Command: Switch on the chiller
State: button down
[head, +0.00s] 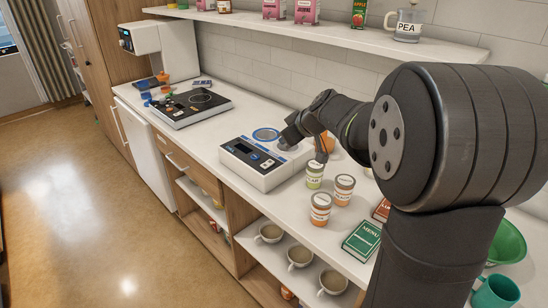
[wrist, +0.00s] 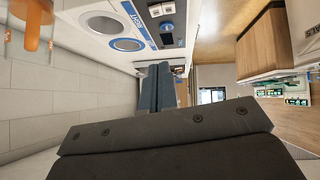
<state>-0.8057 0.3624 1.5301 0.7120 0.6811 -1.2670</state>
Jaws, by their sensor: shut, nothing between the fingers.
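The chiller appears to be the white box (head: 262,177) on the counter, with a dark control panel (head: 250,158) on its sloped face and round blue-rimmed wells (head: 266,134) on top. In the wrist view its panel (wrist: 172,24) shows a small display, pale buttons and a blue part, beside two grey wells (wrist: 127,44) and a blue label. My gripper (head: 287,142) is over the back right of the box, shut and empty. Its closed fingers (wrist: 157,68) appear near the box's edge in the wrist view. Contact cannot be told. Whether the chiller is on cannot be read.
Several labelled jars (head: 320,209) stand right of the box, near a green menu book (head: 362,241). A black hob-like unit (head: 190,106) and a white dispenser (head: 160,48) stand left. A shelf (head: 330,37) runs above. An orange-capped bottle (wrist: 32,22) is close in the wrist view.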

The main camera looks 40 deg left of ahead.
send_over(269, 160)
jog(key=s+d, duration=0.1)
jog(key=d, duration=0.2)
jog(key=f, duration=0.7)
jog(key=shift+s+a+f, duration=0.1)
jog(key=shift+a+f, duration=0.05)
jog(key=shift+a, duration=0.05)
jog(key=shift+w+d+f, duration=0.1)
jog(key=shift+w+f, duration=0.05)
jog(key=shift+f, duration=0.45)
jog(key=shift+w+f, duration=0.1)
jog(key=shift+f, duration=0.5)
jog(key=shift+w+f, duration=0.1)
jog(key=shift+f, duration=0.55)
